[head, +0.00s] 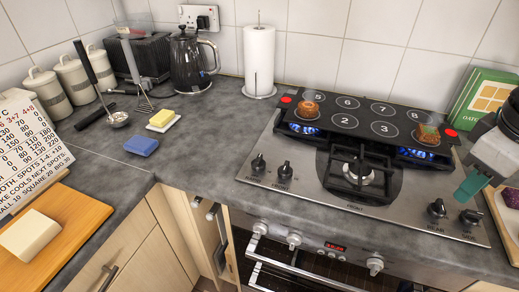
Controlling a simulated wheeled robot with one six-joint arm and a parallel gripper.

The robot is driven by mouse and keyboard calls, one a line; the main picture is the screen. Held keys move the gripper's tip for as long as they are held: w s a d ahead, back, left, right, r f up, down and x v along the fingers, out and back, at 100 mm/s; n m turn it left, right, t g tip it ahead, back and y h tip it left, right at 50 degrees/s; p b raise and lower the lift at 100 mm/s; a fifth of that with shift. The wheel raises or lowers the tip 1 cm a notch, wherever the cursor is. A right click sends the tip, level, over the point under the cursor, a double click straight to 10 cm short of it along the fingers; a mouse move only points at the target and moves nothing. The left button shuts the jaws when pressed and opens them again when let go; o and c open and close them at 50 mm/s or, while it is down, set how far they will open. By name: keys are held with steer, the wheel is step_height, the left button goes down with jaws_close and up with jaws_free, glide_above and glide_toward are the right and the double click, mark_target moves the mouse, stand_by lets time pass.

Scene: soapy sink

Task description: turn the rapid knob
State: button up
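A steel hob (300,170) is set in the grey worktop. Two black knobs are at its front left: one (258,163) and one beside it (285,172). Two more are at its front right: one (437,209) and one near the corner (469,219). The labels by the knobs are too small to read surely, so I cannot tell which is the rapid knob. My gripper (472,186), with a teal end, hangs at the right edge above the hob's right side, apart from the knobs. I cannot see two separate fingertips.
Blue flames burn at the left burner (304,128) and right burner (415,153), under a black numbered panel (368,106) carrying two brownish items. The front burner (358,172) shows no flame. A kettle (188,62), paper roll (259,60) and green box (484,100) stand behind. Oven knobs are below.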

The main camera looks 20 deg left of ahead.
steer(key=w+a+n, duration=0.7)
steer(key=a+n, duration=0.2)
steer(key=a, duration=0.1)
steer(key=n+t, duration=0.3)
steer(key=n, duration=1.5)
glide_toward(258, 158)
steer(key=x, duration=0.7)
steer(key=shift+w+f, duration=0.1)
steer(key=shift+f, duration=0.15)
steer(key=shift+w+d+f, duration=0.1)
steer(key=shift+f, duration=0.15)
jaws_close()
